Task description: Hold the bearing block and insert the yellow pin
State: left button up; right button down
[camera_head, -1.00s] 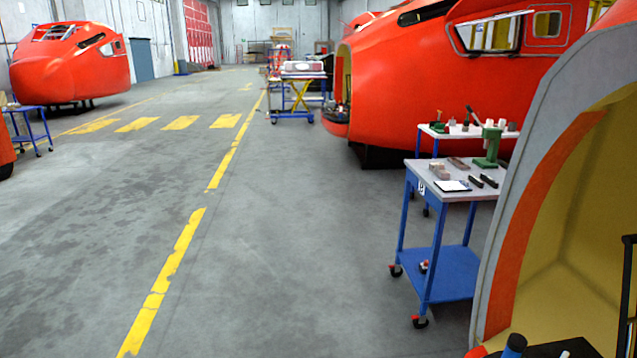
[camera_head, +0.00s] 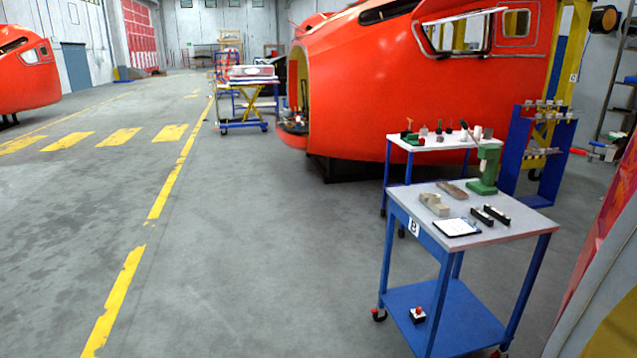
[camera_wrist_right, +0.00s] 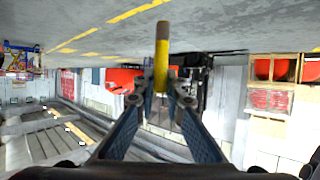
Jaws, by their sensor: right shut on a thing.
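In the right wrist view my right gripper (camera_wrist_right: 161,98) is shut on the yellow pin (camera_wrist_right: 161,65), which stands out past the fingertips with a duller, brownish far end. In the head view a stepped tan block (camera_head: 434,204) lies on the grey top of the blue cart marked B (camera_head: 400,205). A flatter brownish piece (camera_head: 452,190) lies behind it. I cannot tell for sure which of these is the bearing block. Neither gripper shows in the head view, and the left one is in no view.
Cart B also carries a green press (camera_head: 486,168), a clipboard (camera_head: 457,228) and two black pieces (camera_head: 490,214). A white-topped cart (camera_head: 425,147) and a blue rack (camera_head: 530,150) stand behind. A red nosecone edge (camera_head: 605,235) is close at right. The floor left of cart B is clear.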

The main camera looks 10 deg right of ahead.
aim_at(433, 208)
jog(key=i+z, duration=0.25)
jog(key=i, duration=0.5)
jog(key=i+z, duration=0.3)
jog(key=i, duration=0.5)
jog(key=i+j+z, duration=0.1)
jog(key=i+z, duration=0.2)
jog(key=i, duration=0.25)
jog(key=i+j+z, duration=0.3)
jog(key=i, duration=0.25)
